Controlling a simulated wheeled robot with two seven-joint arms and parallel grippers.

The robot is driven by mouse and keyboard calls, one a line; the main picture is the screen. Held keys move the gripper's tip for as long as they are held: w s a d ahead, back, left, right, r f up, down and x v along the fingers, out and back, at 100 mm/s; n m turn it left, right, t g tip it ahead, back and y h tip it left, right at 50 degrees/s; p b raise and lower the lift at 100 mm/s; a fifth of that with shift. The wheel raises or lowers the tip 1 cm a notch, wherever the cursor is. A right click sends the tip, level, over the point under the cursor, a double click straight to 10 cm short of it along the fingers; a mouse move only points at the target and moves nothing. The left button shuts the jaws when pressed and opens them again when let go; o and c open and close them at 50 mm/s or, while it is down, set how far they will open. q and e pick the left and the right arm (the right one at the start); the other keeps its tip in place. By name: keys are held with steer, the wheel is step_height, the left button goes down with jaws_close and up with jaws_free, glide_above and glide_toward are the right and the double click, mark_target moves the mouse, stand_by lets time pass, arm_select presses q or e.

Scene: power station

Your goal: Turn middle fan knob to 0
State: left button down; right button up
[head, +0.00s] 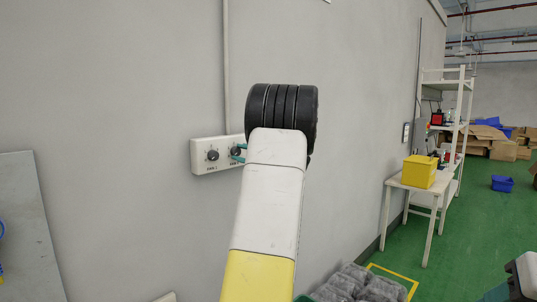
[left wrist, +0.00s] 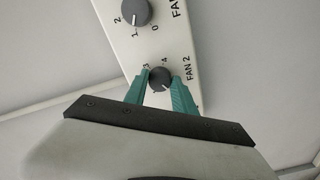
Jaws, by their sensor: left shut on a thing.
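A white control box (head: 199,163) with dark round knobs is fixed to the grey wall. The left knob (head: 212,155) is uncovered, and it shows at the top of the left wrist view (left wrist: 135,10). The middle fan knob (left wrist: 160,79), labelled FAN 2, sits between the teal fingers of my left gripper (left wrist: 161,76), which is shut on it. A small pale mark is on the knob's lower right; 3 and 4 show above it, and the other numbers are hidden or unclear. In the head view my arm hides the box's right part.
A white table (head: 397,184) with a yellow bin (head: 419,171) stands along the wall at right, before a white shelf (head: 466,110). Grey sacks (head: 355,284) lie on the floor below. A grey panel (head: 28,230) is at far left.

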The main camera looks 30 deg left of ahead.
arm_select(q)
steer(key=shift+f, duration=0.1)
stand_by(0.3)
steer(key=c, duration=1)
jaws_free()
steer(key=shift+c, duration=0.2)
steer(key=v, duration=0.8)
steer(key=shift+w, duration=0.1)
